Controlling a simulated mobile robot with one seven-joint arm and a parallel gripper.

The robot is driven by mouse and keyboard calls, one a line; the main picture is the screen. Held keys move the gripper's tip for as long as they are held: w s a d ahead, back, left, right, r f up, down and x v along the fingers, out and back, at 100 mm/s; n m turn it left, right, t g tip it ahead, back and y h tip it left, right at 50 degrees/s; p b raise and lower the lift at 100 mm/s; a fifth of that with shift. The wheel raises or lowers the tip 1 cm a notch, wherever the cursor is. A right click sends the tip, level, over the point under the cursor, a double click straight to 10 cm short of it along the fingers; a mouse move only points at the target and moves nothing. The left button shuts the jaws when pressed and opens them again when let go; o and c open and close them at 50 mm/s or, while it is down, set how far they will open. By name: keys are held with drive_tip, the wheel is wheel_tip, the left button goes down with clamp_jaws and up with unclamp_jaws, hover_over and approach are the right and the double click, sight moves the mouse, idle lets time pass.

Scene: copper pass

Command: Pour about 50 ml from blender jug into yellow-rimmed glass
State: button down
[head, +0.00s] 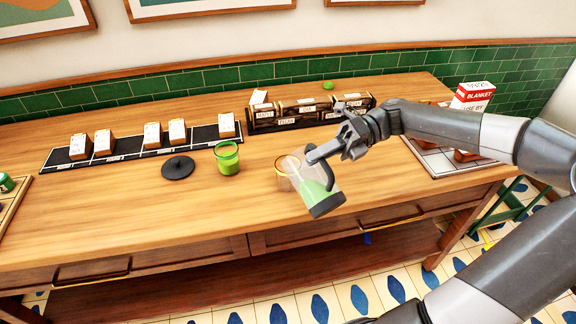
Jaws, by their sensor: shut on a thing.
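The blender jug (325,190) is clear with a dark base and holds green liquid. It is tilted, its mouth toward the upper left and its base toward the lower right. My gripper (322,154) is shut on the jug, at its handle side. A glass with a yellow-orange rim (281,181) stands on the counter just left of the jug, partly hidden behind the jug's mouth. I cannot tell whether liquid is flowing or how much is in this glass. Another glass (228,160), with a green rim and green contents, stands upright further left.
A black round lid (178,168) lies on the wooden counter (130,218). A dark strip with several labelled blocks (104,141) runs behind it. A dark labelled rack (305,112) stands at the back. A red-and-white box (473,96) is at right. The front left counter is clear.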

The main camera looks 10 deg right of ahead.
sight(308, 145)
drive_tip(key=shift+w+a+r, duration=0.1)
drive_tip(key=shift+w+r, duration=0.2)
drive_tip(key=shift+w+m, duration=0.1)
drive_tip(key=shift+m, duration=0.2)
drive_tip(key=shift+w+a+r+m, duration=0.2)
drive_tip(key=shift+w, duration=0.3)
drive_tip(key=shift+w+a+r+m, duration=0.15)
drive_tip(key=shift+w+r+m, duration=0.05)
drive_tip(key=shift+w, duration=0.25)
drive_tip(key=shift+w+a+r+m+g+p, duration=0.15)
drive_tip(key=shift+w+m+g+p, duration=0.05)
drive_tip(key=shift+w+p, duration=0.15)
drive_tip(key=shift+w+a+r+m+g+p, duration=0.1)
drive_tip(key=shift+w+r+m+g+p, duration=0.1)
drive_tip(key=shift+w+p, duration=0.15)
idle(1.3)
